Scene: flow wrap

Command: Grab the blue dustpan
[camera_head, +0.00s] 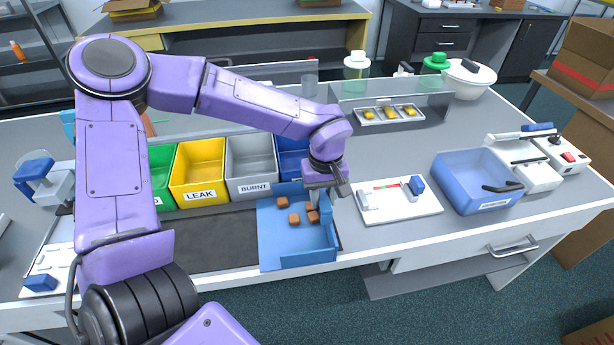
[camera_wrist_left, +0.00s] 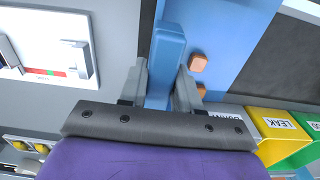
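The blue dustpan (camera_head: 268,250) lies on the bench near the front edge, with several small brown cubes on its floor. My left gripper (camera_head: 326,205) is at the dustpan's right side and points down. In the left wrist view, a raised blue part of the dustpan (camera_wrist_left: 168,50) lies between the two fingers of the left gripper (camera_wrist_left: 161,75). Part of the dustpan's right side is hidden behind the gripper in the head view. My right gripper is not in view.
A white board with a caliper-like tool (camera_head: 400,205) lies just right of the dustpan. A blue bin (camera_head: 480,170) stands farther right. Yellow LEAK (camera_head: 198,165) and grey BURNT (camera_head: 250,160) bins stand behind it. A dark mat (camera_head: 215,240) lies to the left.

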